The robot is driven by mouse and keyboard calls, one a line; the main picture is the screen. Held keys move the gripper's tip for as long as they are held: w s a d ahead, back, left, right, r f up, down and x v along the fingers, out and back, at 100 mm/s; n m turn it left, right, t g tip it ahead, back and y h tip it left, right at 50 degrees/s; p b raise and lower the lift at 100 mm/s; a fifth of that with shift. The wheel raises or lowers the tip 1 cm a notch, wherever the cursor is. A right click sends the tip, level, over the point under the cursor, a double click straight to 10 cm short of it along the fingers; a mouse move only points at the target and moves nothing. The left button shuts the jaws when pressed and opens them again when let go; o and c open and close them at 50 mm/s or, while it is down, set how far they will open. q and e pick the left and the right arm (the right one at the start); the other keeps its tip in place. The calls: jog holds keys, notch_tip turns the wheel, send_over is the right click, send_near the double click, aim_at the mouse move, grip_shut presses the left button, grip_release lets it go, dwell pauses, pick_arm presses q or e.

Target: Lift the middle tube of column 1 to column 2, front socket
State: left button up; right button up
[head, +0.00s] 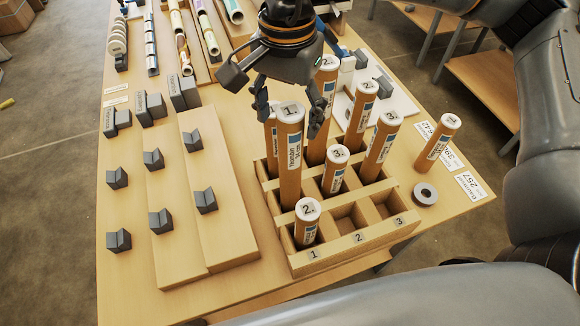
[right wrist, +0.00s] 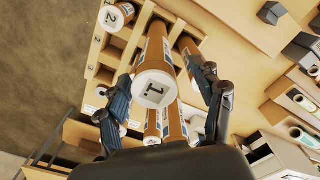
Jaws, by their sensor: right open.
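The wooden rack (head: 338,247) has columns labelled 1, 2 and 3 at its front edge. In column 1, a tall brown tube (head: 290,150) with a cap marked 1 stands upright in the middle. A short tube (head: 307,222) marked 2 stands in front of it, and another tube is partly hidden behind. The front socket of column 2 (head: 349,220) is empty; a tube (head: 335,172) marked 3 stands behind it. My right gripper (head: 291,114) is open, its fingers either side of the tube marked 1. The right wrist view shows this cap (right wrist: 156,89) between the fingers. My left gripper is out of view.
Column 3 holds tubes (head: 381,145) behind an empty front socket. A stepped wooden board (head: 220,235) with grey V-blocks lies left. Rolls lie at the back.

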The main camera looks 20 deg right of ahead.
aim_at(291, 137)
jog(key=f+p, duration=0.1)
jog(key=f, duration=0.2)
jog(key=f+p, duration=0.1)
jog(key=shift+s+d+f+p, duration=0.15)
jog(key=shift+s+p, duration=0.2)
jog(key=shift+w+f, duration=0.1)
jog(key=shift+f, duration=0.3)
grip_shut()
